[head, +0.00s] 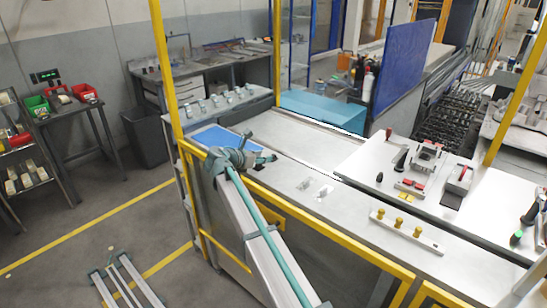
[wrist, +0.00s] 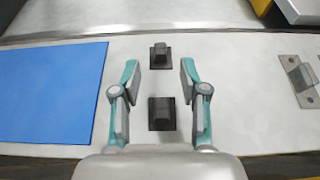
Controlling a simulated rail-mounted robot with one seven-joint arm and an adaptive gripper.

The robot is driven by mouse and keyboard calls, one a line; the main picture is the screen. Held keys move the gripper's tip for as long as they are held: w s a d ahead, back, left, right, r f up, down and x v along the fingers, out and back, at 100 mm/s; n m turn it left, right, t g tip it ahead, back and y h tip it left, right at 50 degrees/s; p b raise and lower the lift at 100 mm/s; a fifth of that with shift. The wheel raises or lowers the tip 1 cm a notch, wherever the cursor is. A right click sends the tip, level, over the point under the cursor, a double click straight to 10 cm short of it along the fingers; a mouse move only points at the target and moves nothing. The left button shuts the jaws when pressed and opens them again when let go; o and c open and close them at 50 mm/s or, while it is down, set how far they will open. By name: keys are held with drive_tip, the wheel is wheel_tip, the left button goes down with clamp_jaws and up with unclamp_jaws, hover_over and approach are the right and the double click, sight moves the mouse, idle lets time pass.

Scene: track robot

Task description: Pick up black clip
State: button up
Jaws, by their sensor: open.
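Two black clips show in the wrist view on the pale metal table. The nearer black clip (wrist: 161,114) is a dark square base with a raised block, between the two fingers in the picture. The farther black clip (wrist: 160,55) looks alike and lies just beyond the fingertips. My gripper (wrist: 160,77) has teal and grey fingers spread apart, one on each side, with nothing held. I cannot tell its height above the clips. In the head view my gripper (head: 264,160) is over the table, and I cannot make out the clips there.
A blue mat (wrist: 52,92) lies left of the clips and also shows in the head view (head: 214,138). A metal bracket (wrist: 298,78) lies to the right. A yellow rail (head: 320,222) runs along the table's front edge. Bare table surrounds the clips.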

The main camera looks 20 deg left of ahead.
sight(273, 155)
drive_tip(key=p+x, duration=0.2)
drive_tip(key=x, duration=0.3)
drive_tip(key=shift+w+r, duration=0.1)
drive_tip(key=shift+w+d+f, duration=0.15)
drive_tip(key=shift+w+f, duration=0.05)
drive_tip(key=c, duration=0.5)
